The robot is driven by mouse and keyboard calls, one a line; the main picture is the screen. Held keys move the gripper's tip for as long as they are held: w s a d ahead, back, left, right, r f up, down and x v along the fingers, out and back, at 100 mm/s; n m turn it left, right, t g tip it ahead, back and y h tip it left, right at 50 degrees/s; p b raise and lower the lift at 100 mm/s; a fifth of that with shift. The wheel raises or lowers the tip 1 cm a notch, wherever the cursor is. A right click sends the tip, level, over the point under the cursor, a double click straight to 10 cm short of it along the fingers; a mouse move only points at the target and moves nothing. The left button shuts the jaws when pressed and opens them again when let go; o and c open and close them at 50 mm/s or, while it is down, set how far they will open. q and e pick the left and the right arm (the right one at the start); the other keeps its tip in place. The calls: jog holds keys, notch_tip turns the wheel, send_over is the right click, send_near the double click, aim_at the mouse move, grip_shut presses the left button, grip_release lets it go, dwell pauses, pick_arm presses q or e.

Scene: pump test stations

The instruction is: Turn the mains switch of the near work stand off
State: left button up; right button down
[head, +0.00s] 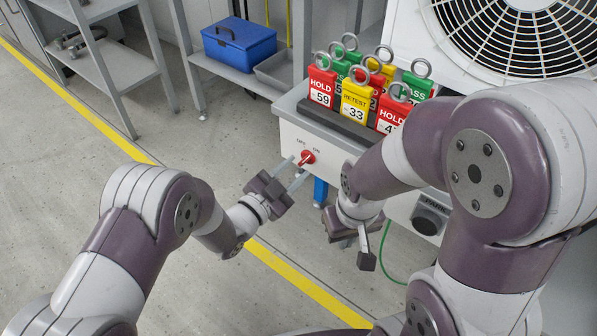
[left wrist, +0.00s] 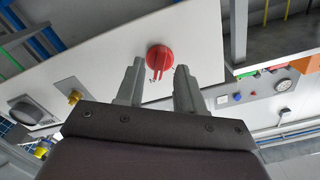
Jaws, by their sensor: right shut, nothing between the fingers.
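The red mains switch (head: 307,157) is a rotary knob on the white front panel of the near work stand (head: 290,122), under small OFF and ON labels. Its exact pointing is too small to tell. My left gripper (head: 293,173) is open in front of the panel, its two fingers reaching towards the switch. In the left wrist view the red switch (left wrist: 159,58) shows between and just beyond the fingertips of my left gripper (left wrist: 159,72); I see no clear contact. My right gripper (head: 366,262) is shut and empty, hanging in front of the stand, right of the switch.
Red, yellow and green tags with rings (head: 355,98) stand in a rack on top of the stand. A black knob marked PARK (head: 427,220) is lower right. A large fan unit (head: 500,38) stands behind. A blue toolbox (head: 238,40) sits on a shelf. The floor at left is clear.

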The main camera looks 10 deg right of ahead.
pick_arm(q)
jog(key=shift+b+x, duration=0.35)
jog(key=shift+x, duration=0.85)
jog(key=shift+d, duration=0.15)
grip_shut()
